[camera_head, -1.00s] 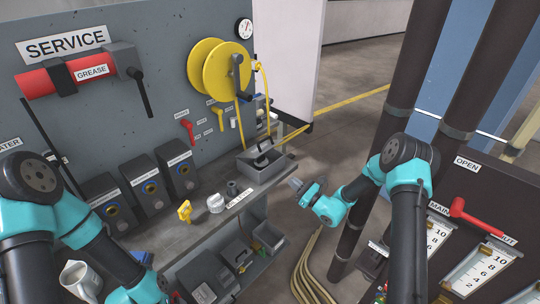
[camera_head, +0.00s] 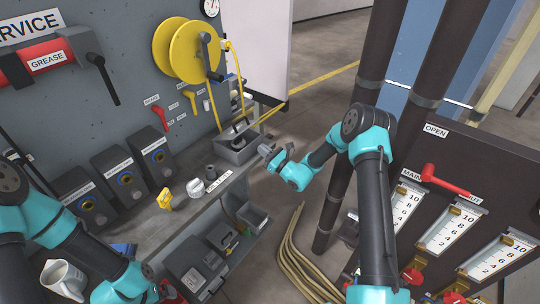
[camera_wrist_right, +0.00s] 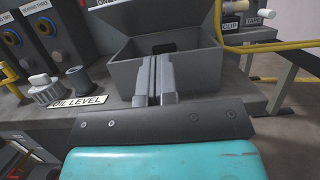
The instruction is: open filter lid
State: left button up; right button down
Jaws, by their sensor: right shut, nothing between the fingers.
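A grey open-topped box (camera_head: 236,150) stands at the far right end of the service bench, with a dark object at its top. In the right wrist view the box (camera_wrist_right: 120,75) lies straight ahead, with a sloping grey panel (camera_wrist_right: 165,15) behind its opening. I cannot tell whether that panel is the filter lid. My right gripper (camera_head: 267,151) is shut and empty, just right of the box in the head view. In the wrist view its fingers (camera_wrist_right: 155,85) overlap the box front; contact is unclear. My left arm's wrist (camera_head: 125,288) is at the bottom left; its fingers cannot be made out.
A white cap (camera_head: 196,188) and a yellow handle (camera_head: 166,199) stand on the bench left of the box. A yellow hose reel (camera_head: 185,50) hangs above. Dark pipes (camera_head: 345,190) and a gauge panel (camera_head: 470,170) stand to the right.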

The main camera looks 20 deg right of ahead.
aim_at(245, 129)
jog(key=x, duration=0.4)
jog(key=shift+w+a+r, duration=0.15)
jog(key=shift+w+a, duration=0.05)
jog(key=shift+w, duration=0.05)
jog(key=shift+w+a+r, duration=0.1)
jog(key=shift+w+r, duration=0.05)
jog(key=shift+r, duration=0.4)
jog(key=shift+w+a+r, duration=0.1)
jog(key=shift+w+r, duration=0.1)
jog(key=shift+r, duration=0.35)
jog(key=shift+w+a+r, duration=0.15)
jog(key=shift+w+r, duration=0.15)
jog(key=shift+r, duration=0.25)
jog(key=shift+r, duration=0.15)
